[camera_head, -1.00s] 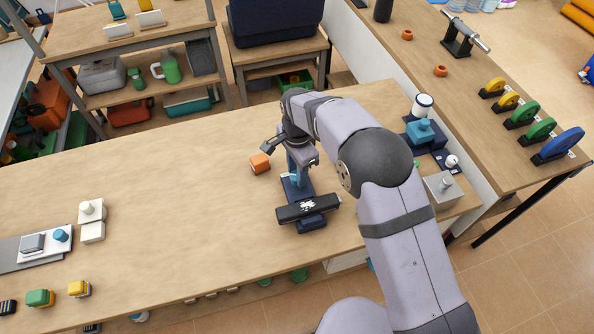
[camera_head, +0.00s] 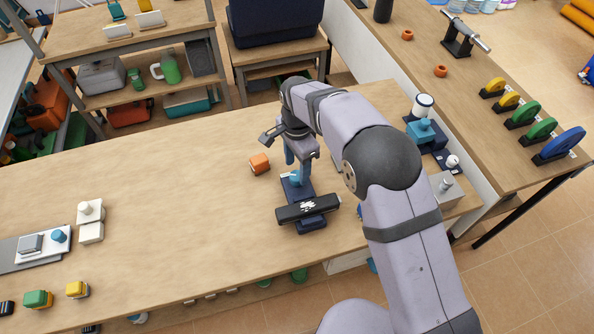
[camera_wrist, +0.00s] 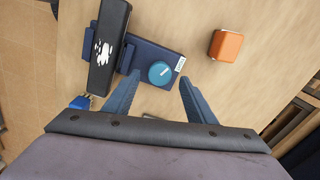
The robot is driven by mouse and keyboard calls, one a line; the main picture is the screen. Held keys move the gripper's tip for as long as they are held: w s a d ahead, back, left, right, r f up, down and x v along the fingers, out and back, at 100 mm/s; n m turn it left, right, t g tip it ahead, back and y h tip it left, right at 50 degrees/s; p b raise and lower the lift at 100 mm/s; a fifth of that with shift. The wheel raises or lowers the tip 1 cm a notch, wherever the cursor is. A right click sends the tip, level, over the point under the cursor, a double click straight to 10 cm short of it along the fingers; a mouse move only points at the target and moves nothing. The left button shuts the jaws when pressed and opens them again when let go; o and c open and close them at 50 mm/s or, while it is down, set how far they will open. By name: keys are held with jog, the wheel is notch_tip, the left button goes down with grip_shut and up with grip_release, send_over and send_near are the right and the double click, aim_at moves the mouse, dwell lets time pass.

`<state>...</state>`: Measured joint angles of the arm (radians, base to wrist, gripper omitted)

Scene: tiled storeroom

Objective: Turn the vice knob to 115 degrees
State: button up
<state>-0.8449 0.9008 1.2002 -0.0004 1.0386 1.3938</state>
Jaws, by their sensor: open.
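The vice is a dark blue device on the table, with a black bar (camera_head: 307,208) clamped across its front end. Its round blue knob (camera_wrist: 160,73) has a white mark near its upper right edge and shows in the wrist view. In the head view the knob (camera_head: 295,178) sits just below my gripper (camera_head: 297,163). In the wrist view my gripper (camera_wrist: 157,82) is open and empty, its two blue fingers apart. The knob appears between the fingertips, nearer the left one. I cannot tell whether either finger touches it.
An orange block (camera_head: 260,163) lies on the table left of the vice; it also shows in the wrist view (camera_wrist: 225,46). Blue devices (camera_head: 421,132) stand at the table's right end. White blocks (camera_head: 91,221) are at the left. The table's middle left is clear.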

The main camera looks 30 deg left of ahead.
aim_at(297, 175)
jog(key=shift+r+b, duration=0.4)
jog(key=shift+r, duration=2.05)
jog(key=w+d+r+n, duration=0.1)
jog(key=d+r, duration=0.1)
jog(key=d, duration=0.9)
jog(key=w+d+r+n, duration=0.1)
jog(key=d+r, duration=0.1)
jog(key=d, duration=0.8)
jog(key=s+d+f+n+p, duration=0.1)
jog(key=s+d+n, duration=0.3)
jog(key=s+d, duration=1.1)
jog(key=d+f, duration=0.1)
jog(key=d, duration=0.3)
jog(key=shift+s+p, duration=0.3)
jog(key=shift+p, duration=0.1)
